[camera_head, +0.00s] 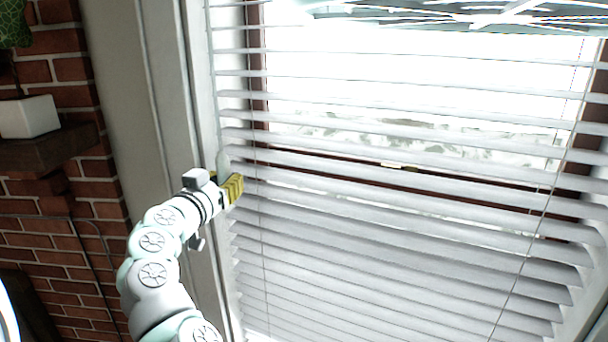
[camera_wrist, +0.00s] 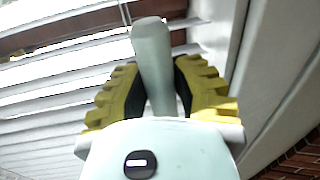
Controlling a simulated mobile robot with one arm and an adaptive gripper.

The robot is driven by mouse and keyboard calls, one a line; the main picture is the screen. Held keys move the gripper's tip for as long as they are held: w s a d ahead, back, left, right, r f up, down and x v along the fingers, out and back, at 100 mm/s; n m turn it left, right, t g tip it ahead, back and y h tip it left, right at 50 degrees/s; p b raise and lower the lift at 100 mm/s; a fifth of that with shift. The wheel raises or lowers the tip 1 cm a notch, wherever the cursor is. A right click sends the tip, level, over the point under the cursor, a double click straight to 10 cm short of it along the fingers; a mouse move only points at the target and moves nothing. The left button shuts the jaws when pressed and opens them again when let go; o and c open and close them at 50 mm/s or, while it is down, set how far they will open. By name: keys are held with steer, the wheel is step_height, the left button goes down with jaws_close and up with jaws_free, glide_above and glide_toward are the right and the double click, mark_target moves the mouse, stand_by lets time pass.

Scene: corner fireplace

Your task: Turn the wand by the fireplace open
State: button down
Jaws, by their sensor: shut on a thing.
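The wand (camera_wrist: 153,62) is a pale grey-green rod with a rounded end. In the wrist view it stands between the yellow ridged fingers of my gripper (camera_wrist: 160,92), which are shut on it. In the head view the wand (camera_head: 223,162) shows as a short pale piece just above my gripper (camera_head: 228,186), at the left edge of the blind. The white blind (camera_head: 400,215) hangs over the window. Its slats show bright gaps in the upper part and lie closer together lower down. The wand's lower part is hidden by my gripper.
A brick fireplace wall (camera_head: 60,260) stands at the left, with a dark wooden mantel (camera_head: 45,147) holding a white planter (camera_head: 28,117). The white window frame (camera_head: 165,90) runs beside my arm. Thin cords (camera_head: 535,215) hang across the blind.

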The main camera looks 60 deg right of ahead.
steer(key=c, duration=0.7)
jaws_free()
steer(key=shift+c, duration=0.2)
steer(key=v, duration=1.2)
steer(key=shift+o, duration=0.3)
